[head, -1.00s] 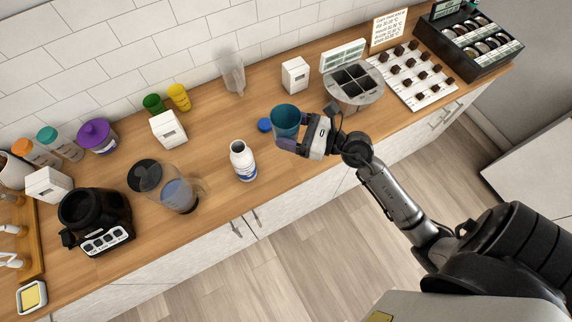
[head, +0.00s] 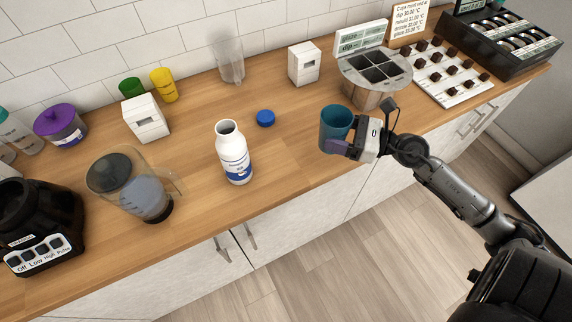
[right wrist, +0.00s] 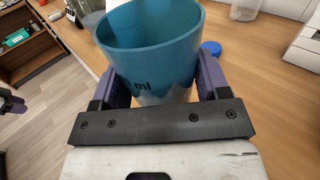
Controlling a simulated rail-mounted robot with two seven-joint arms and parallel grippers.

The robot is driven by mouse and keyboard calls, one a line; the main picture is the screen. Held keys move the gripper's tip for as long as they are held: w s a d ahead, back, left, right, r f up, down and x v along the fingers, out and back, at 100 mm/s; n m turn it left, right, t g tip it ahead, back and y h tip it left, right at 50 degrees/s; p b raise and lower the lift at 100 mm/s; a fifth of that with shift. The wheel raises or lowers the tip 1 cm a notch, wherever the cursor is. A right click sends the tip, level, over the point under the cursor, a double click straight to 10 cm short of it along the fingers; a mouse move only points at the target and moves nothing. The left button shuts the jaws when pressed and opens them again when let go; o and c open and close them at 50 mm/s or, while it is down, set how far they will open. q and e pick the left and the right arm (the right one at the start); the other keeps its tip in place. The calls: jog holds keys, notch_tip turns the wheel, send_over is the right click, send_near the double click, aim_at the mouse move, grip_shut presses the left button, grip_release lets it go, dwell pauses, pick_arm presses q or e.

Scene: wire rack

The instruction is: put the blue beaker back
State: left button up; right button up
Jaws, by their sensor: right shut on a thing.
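The blue beaker (head: 335,124) is a teal-blue open cup, held roughly upright above or near the front edge of the counter. My right gripper (head: 352,147) is shut on it from the right. In the right wrist view the beaker (right wrist: 150,45) sits between the two purple finger pads (right wrist: 160,88), with "ml" printed on its near side. I cannot tell whether its base touches the counter.
A white bottle (head: 233,155) stands open left of the beaker, with a blue cap (head: 265,118) near it. A clear pitcher (head: 137,190), white boxes (head: 304,64), yellow (head: 164,86) and green cups (head: 131,88) and a sectioned pot (head: 374,78) stand around. The wooden counter (head: 290,150) is clear between.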

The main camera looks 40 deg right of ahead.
jog(key=shift+w+f, duration=0.1)
jog(key=shift+f, duration=0.25)
jog(key=w+a+f, duration=0.1)
jog(key=w+f, duration=0.1)
jog(key=w, duration=0.1)
jog(key=w+a+f, duration=0.2)
jog(key=w, duration=0.1)
jog(key=w+a+f+b, duration=0.1)
jog(key=w+a+f, duration=0.1)
jog(key=w, duration=0.1)
jog(key=shift+w+a+f, duration=0.35)
jog(key=shift+w+f, duration=0.05)
jog(key=shift+w, duration=0.05)
notch_tip(320, 180, down, 3)
jog(key=shift+f+b, duration=0.1)
jog(key=shift+b, duration=0.9)
jog(key=shift+f, duration=0.4)
jog(key=shift+f+b, duration=0.2)
jog(key=shift+b, duration=0.1)
jog(key=o, duration=0.9)
jog(key=shift+r, duration=0.1)
jog(key=shift+o, duration=0.4)
